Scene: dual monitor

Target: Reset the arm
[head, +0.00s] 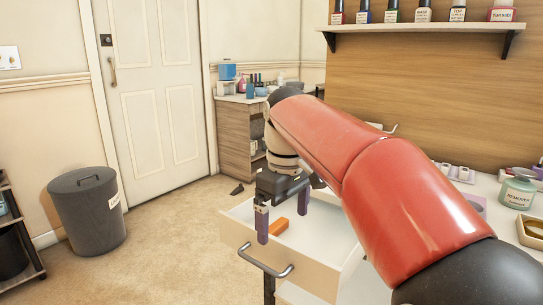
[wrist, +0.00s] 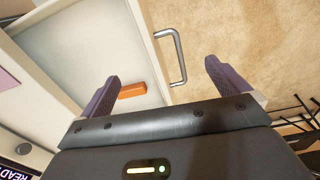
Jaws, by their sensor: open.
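My gripper (head: 283,222) is open and empty, with its two purple fingers pointing down over an open drawer (head: 302,273). In the wrist view my gripper (wrist: 162,84) has its fingers spread wide, with nothing between them. An orange block (head: 279,227) lies on the white floor of the drawer, apart from the fingers. It also shows in the wrist view (wrist: 132,90). The drawer's metal handle (head: 263,262) is on its front; it also shows in the wrist view (wrist: 179,58). My red arm reaches across from the lower right and hides part of the desk.
A desk top with a green remover jar (head: 518,193) is at the right. A wall shelf (head: 425,27) holds small bottles above. A grey bin (head: 88,212) stands left by the white door (head: 150,90). The carpet between bin and drawer is mostly clear.

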